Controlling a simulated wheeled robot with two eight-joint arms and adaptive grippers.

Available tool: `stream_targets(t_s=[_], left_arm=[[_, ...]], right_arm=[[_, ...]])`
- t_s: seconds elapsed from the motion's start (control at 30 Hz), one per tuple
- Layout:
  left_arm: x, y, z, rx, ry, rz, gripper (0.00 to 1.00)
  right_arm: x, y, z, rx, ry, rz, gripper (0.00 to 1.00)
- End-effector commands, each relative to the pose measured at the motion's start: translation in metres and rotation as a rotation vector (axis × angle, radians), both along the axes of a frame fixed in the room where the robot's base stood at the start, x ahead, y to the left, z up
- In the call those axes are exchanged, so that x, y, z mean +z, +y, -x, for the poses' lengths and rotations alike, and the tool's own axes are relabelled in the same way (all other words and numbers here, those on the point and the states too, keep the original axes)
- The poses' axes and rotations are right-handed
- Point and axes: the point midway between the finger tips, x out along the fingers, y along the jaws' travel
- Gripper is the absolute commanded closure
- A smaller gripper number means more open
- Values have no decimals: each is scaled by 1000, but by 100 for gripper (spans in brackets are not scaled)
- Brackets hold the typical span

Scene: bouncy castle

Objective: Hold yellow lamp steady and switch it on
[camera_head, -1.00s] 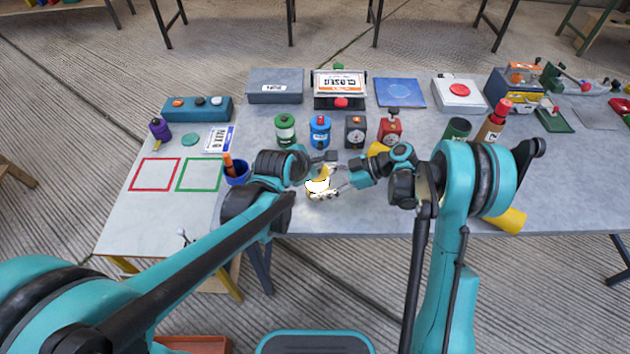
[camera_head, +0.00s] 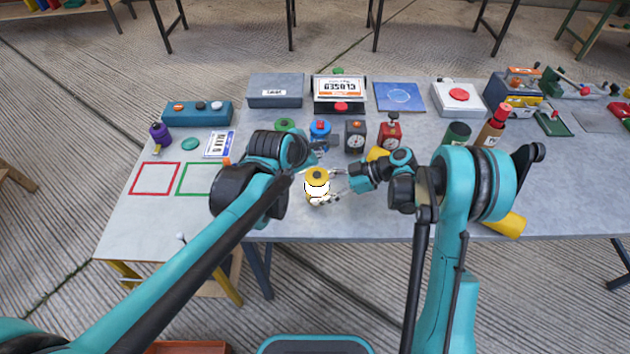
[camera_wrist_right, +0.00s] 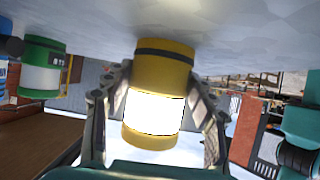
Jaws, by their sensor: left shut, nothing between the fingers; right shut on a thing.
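The yellow lamp (camera_head: 318,174) stands upright near the front edge of the grey table, with a dark button on top and a bright white, glowing band. My right gripper (camera_head: 325,197) is shut around its body from the right. The right wrist view shows the lamp (camera_wrist_right: 164,68) between the two fingers (camera_wrist_right: 157,112), its white band shining. My left gripper (camera_head: 318,153) is shut and empty, just behind and above the lamp, apart from its top.
Behind stand a green lamp (camera_head: 285,126), a blue lamp (camera_head: 320,131), a dark timer (camera_head: 356,137) and a red timer (camera_head: 389,132). A yellow cylinder (camera_head: 505,223) lies at the front right edge. Red (camera_head: 155,178) and green outlines mark the left table.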

Motion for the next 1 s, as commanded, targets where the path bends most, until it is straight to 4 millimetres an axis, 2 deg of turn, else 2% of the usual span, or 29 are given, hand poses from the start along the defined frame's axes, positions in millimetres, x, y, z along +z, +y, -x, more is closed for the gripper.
stream_targets(t_s=[0.03,0.07,0.1,0.13,0.17,0.47,0.57,0.67,1.0], left_arm=[[0,0,0,0,0,0,100],[0,0,0,0,0,0,100],[0,0,0,0,0,0,100],[0,0,0,0,0,0,100],[0,0,0,0,0,0,100],[0,0,0,0,0,0,100],[0,0,0,0,0,0,100],[0,0,0,0,0,0,100],[0,0,0,0,0,0,100]], right_arm=[[0,0,0,0,0,0,60],[0,0,0,0,0,0,42],[0,0,0,0,0,0,31],[0,0,0,0,0,0,23],[0,0,0,0,0,0,20],[0,-1,0,0,0,0,20],[3,-6,-1,-2,0,0,20],[10,-19,-1,-3,1,0,20],[44,-82,0,-3,1,0,20]])
